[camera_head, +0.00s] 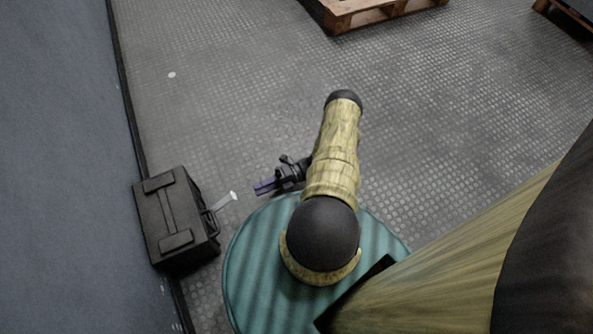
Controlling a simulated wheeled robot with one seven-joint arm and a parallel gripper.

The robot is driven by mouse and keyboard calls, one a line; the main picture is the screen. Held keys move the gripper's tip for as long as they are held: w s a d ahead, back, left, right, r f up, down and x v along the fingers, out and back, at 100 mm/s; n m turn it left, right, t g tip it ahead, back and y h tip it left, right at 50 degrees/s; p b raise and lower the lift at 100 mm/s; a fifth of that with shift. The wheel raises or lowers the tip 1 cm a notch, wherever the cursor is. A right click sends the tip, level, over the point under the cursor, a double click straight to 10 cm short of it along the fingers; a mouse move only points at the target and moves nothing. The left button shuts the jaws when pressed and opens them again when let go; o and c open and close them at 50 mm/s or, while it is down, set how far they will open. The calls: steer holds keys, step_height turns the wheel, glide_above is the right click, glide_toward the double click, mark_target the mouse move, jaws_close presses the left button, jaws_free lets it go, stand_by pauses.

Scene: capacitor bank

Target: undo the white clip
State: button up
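The white clip (222,202) is a small pale lever that sticks out from the right side of a black case (178,217). Its white outer end points to the right, towards my gripper. My gripper (260,188) is to the right of the clip and points left at it, with a small gap of floor between them in the picture. The gripper is small and dark with purplish fingers, and nothing shows between them. I cannot make out whether the fingers are apart. The clip's root at the case is small and hard to see.
The case stands close to the grey-blue wall (60,170) on the left. A wooden pallet (385,14) lies at the top, and part of another (567,14) shows at the top right. The textured floor (240,90) is clear in between, with a small white spot (172,75).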

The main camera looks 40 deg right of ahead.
steer(key=p+v, duration=0.1)
steer(key=v, duration=1.3)
steer(key=shift+d, duration=0.1)
steer(key=w+a+r+n+g+h+p, duration=0.2)
steer(key=w+r+n+g+h+p, duration=0.3)
steer(key=r, duration=0.6)
steer(key=w+a+r+n+h+p, duration=0.1)
steer(key=a+r+n+h+p, duration=0.1)
steer(key=r+n, duration=0.7)
steer(key=w+a+r+n+g+h+p, duration=0.25)
steer(key=r+n+h, duration=0.2)
steer(key=r, duration=0.75)
steer(key=s+a+r+n+t+h+p, duration=0.2)
steer(key=s+a+r+n+p, duration=0.15)
steer(key=r+n, duration=0.5)
steer(key=s+a+r+n+t+h+p, duration=0.25)
steer(key=a+r+n, duration=0.25)
steer(key=r, duration=0.6)
steer(key=s+a+r+n+t+h+p, duration=0.2)
steer(key=a+r+n+p, duration=0.3)
steer(key=r, duration=0.4)
step_height(320, 180, up, 38)
steer(key=n+p, duration=0.1)
steer(key=p, duration=3.6)
steer(key=shift+d+n, duration=0.25)
steer(key=shift+n, duration=0.05)
steer(key=shift+w, duration=0.1)
